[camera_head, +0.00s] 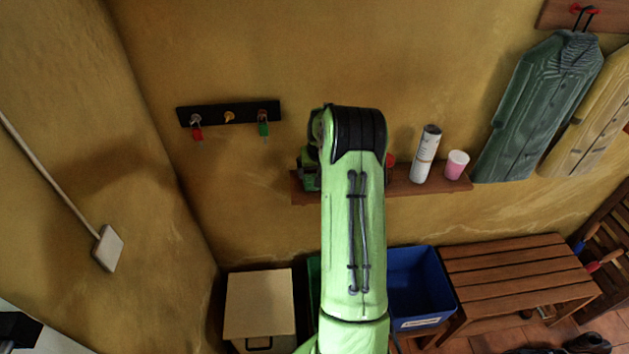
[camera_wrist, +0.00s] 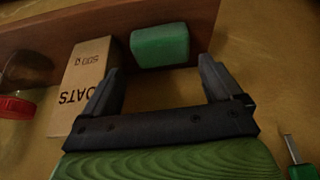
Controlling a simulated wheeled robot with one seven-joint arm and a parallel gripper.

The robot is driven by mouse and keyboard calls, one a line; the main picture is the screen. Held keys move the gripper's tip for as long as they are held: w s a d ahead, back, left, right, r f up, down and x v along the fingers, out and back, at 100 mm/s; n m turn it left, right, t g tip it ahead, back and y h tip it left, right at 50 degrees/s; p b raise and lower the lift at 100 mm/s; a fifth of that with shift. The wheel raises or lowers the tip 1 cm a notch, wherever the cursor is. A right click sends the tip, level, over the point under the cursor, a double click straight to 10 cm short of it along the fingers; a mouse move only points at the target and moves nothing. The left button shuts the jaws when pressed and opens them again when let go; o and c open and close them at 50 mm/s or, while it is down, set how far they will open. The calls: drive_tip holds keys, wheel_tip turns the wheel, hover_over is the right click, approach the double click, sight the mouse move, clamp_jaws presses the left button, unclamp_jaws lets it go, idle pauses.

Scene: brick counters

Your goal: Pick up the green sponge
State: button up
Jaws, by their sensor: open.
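The green sponge (camera_wrist: 160,45) is a small block on the brown wooden shelf (camera_wrist: 225,5), in the wrist view. My gripper (camera_wrist: 161,68) is open. Its two dark fingers point towards the sponge, one towards each side of it, with nothing between them. I cannot tell the exact gap between fingertips and sponge. In the head view my green arm reaches to the shelf (camera_head: 402,184) and hides its middle. I cannot make out the sponge for certain there.
An oats box (camera_wrist: 88,82) stands close beside the sponge, near one finger. A jar with a red lid (camera_wrist: 15,107) is farther left. A white can (camera_head: 425,155) and a pink cup (camera_head: 456,165) stand on the shelf's right part. A hook rack (camera_head: 228,112) hangs left of my arm.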

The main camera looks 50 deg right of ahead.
drive_tip(key=x, duration=0.4)
drive_tip(key=shift+a+f+p, duration=0.25)
drive_tip(key=shift+a+p, duration=0.05)
drive_tip(key=shift+p, duration=0.1)
drive_tip(key=shift+d+f, duration=0.15)
drive_tip(key=shift+f, duration=0.05)
drive_tip(key=shift+c, duration=1.3)
drive_tip(key=c, duration=0.5)
drive_tip(key=shift+o, duration=0.2)
drive_tip(key=shift+r, duration=0.1)
wheel_tip(320, 180, up, 18)
